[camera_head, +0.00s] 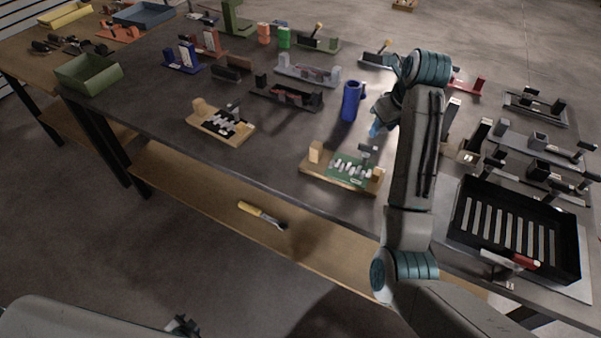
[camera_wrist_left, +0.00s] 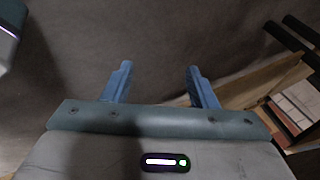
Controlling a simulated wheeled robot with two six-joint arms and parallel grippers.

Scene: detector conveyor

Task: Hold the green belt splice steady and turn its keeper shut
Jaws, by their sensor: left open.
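The green belt splice (camera_head: 349,167) lies on a wooden base near the table's front edge, with pale strips across it. A wooden block stands at its left end. A small dark grey part (camera_head: 368,151), which looks like its keeper, stands at the back right; whether it is turned shut is too small to tell. My right gripper (camera_head: 375,129) is just behind the splice and apart from it; its fingers are partly hidden and their opening is unclear. My left gripper (camera_wrist_left: 159,70) is open and empty in the left wrist view, above the floor and away from the splice.
A blue cylinder (camera_head: 351,100) stands behind the splice. A similar wooden fixture (camera_head: 222,122) is to the left, and a black slotted tray (camera_head: 463,222) is at the right. A yellow-handled tool (camera_head: 262,214) lies on the lower shelf.

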